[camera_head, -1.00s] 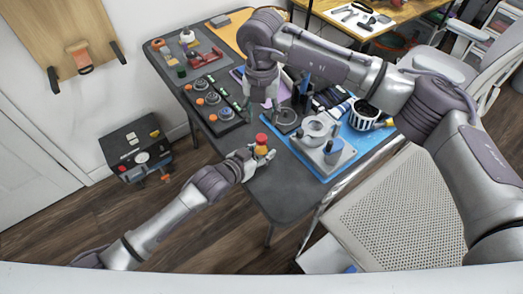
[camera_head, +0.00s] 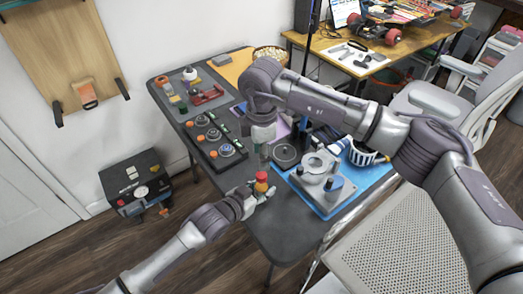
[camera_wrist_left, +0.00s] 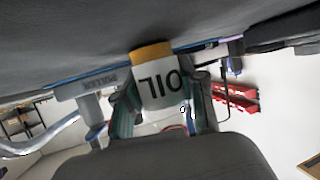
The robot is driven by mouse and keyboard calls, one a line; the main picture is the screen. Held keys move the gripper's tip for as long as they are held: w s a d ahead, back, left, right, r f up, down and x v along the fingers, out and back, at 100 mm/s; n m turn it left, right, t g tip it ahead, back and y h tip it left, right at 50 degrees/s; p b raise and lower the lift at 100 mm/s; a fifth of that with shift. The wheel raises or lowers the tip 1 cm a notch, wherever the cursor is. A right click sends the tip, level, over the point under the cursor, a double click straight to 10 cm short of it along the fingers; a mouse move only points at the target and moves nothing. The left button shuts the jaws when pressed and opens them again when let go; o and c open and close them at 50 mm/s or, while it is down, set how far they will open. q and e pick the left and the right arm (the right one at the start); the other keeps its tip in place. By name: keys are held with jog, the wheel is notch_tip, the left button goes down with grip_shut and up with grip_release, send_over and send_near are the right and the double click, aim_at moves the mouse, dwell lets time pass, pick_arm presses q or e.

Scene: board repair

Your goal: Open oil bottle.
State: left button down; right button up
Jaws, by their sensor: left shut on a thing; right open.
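The oil bottle (camera_head: 261,188) is small, with a red cap on top and a yellow part below it. It stands upright at the near edge of the dark table. My left gripper (camera_head: 252,194) is shut around its body from the left. In the left wrist view, the white bottle (camera_wrist_left: 155,88) with an upside-down OIL label and an orange end sits between the fingers.
A button panel (camera_head: 213,140) lies left of the bottle on the table (camera_head: 276,222). A blue mat (camera_head: 325,208) with a grey metal fixture (camera_head: 317,172) is to the right. A striped cup (camera_head: 362,153) stands behind the fixture. A black box (camera_head: 137,184) is on the floor.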

aim_at(262, 174)
jog(key=shift+f, duration=3.6)
